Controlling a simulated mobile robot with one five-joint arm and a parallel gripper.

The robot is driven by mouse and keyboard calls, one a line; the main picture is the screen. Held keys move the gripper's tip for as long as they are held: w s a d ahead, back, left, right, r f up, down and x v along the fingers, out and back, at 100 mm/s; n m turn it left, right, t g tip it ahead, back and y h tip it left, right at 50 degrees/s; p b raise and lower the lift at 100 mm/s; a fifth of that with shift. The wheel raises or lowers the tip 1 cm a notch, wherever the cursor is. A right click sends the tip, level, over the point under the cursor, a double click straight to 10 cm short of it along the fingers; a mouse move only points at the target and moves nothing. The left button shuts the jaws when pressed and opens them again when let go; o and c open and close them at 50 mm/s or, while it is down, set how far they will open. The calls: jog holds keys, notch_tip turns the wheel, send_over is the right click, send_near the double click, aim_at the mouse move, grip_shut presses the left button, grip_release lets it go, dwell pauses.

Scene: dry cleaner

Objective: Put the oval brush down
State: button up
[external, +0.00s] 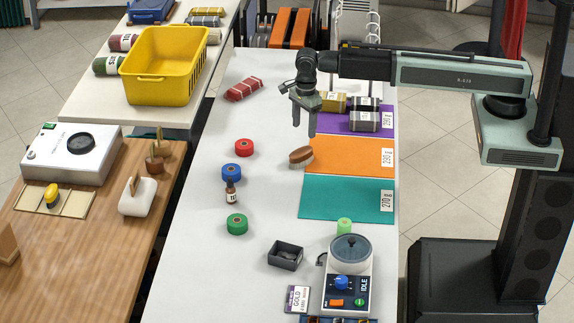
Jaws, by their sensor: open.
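The oval brush (301,157) has a brown back and pale bristles. It rests at the left edge of the orange mat (345,156) on the white table, seemingly partly over the bare table top. My gripper (304,122) hangs above and just behind the brush, pointing down. Its jaws are open and empty, apart from the brush.
A purple mat (340,119) with rolled bundles lies behind the orange one, a teal mat (345,203) in front. A device (347,280) and black tray (285,255) stand in front.

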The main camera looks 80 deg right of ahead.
jog(key=s+r+n, duration=0.1)
jog(key=s+n, duration=0.6)
jog(key=n, duration=0.6)
jog(key=s+d+r+n, duration=0.1)
jog(key=s+n, duration=0.6)
jog(key=n, duration=0.7)
jog(key=shift+d+p, duration=0.15)
jog(key=shift+p, duration=0.15)
